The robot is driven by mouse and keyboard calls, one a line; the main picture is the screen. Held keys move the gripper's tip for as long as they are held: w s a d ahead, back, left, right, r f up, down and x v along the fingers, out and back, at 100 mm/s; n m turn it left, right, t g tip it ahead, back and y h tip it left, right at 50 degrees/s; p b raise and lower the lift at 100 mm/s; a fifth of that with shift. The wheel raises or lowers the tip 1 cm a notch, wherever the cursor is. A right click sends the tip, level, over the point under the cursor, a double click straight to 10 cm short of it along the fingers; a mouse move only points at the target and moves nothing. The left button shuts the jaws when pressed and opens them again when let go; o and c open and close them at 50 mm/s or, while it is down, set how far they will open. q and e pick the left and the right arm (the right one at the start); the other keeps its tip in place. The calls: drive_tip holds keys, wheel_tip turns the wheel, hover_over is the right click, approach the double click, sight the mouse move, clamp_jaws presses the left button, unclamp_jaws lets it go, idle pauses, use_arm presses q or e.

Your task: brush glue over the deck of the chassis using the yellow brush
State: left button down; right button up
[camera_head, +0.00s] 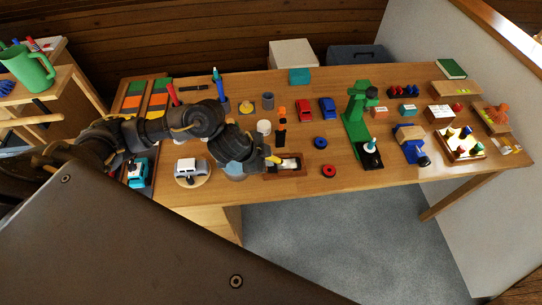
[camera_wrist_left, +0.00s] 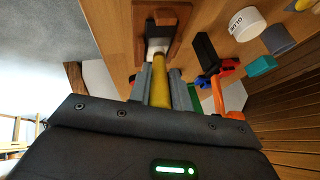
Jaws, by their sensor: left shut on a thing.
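My left gripper (camera_head: 264,160) is shut on the yellow brush (camera_head: 273,159). The brush's yellow handle (camera_wrist_left: 158,82) runs forward between the fingers (camera_wrist_left: 160,92) in the left wrist view. Its front end is over or on the pale and dark chassis (camera_head: 291,163), which sits in a brown wooden tray (camera_head: 301,173). The tray also shows at the top of the left wrist view (camera_wrist_left: 177,42). I cannot tell whether the bristles touch the deck, and the gripper hides the tray's left part. A white glue pot (camera_wrist_left: 245,23) stands beside the tray; it also shows in the head view (camera_head: 264,127). My right gripper is out of view.
A white toy car on a round board (camera_head: 192,170) stands left of the gripper. Red (camera_head: 329,171) and blue (camera_head: 320,142) wheel-like discs lie right of the tray. A green press (camera_head: 356,110) stands farther right. The table's front edge is close below the tray.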

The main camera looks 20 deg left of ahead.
use_arm(q)
drive_tip(key=shift+a, duration=0.1)
drive_tip(key=shift+s+a, duration=0.55)
drive_tip(key=shift+a, duration=0.25)
drive_tip(key=shift+s+a, duration=0.55)
drive_tip(key=shift+a, duration=0.25)
drive_tip(key=shift+w+d+p, duration=0.5)
drive_tip(key=shift+w+d, duration=0.05)
drive_tip(key=shift+d, duration=0.35)
drive_tip(key=shift+w+d+p, duration=0.45)
drive_tip(key=shift+w+d, duration=0.1)
drive_tip(key=shift+d, duration=0.3)
drive_tip(key=shift+w+d+p, duration=0.5)
drive_tip(key=shift+w+d, duration=0.05)
drive_tip(key=shift+d, duration=0.35)
drive_tip(key=shift+w+d, duration=0.5)
drive_tip(key=shift+d, duration=0.3)
